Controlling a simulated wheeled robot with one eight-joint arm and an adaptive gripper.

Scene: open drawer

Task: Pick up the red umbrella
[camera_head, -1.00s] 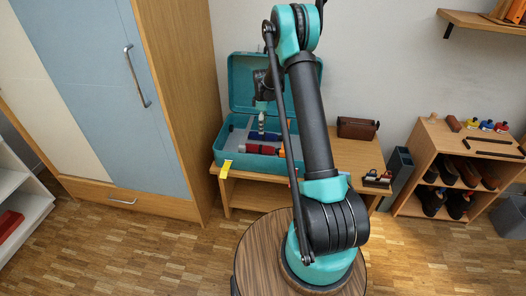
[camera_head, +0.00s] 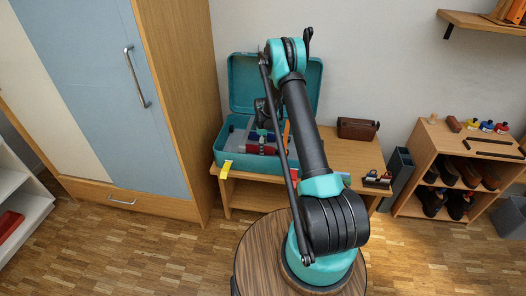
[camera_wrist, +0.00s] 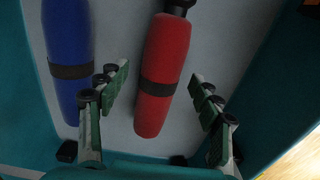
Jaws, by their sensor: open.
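The red umbrella (camera_wrist: 165,60) lies in the open teal case, with a dark band around it and a black handle at the top of the wrist view. In the head view a small red part of it (camera_head: 262,149) shows below my gripper. My gripper (camera_wrist: 168,98) is open, with one finger on each side of the red umbrella's lower part. I cannot tell whether a finger touches it. A blue umbrella (camera_wrist: 69,50) lies to the left of the red one, outside the left finger.
The teal case (camera_head: 232,158) stands on a wooden bench (camera_head: 345,155) with its lid raised behind. Its wall is close to my fingers in the wrist view. A yellow item (camera_head: 226,170) hangs at its front left, and a brown box (camera_head: 357,128) stands to the right.

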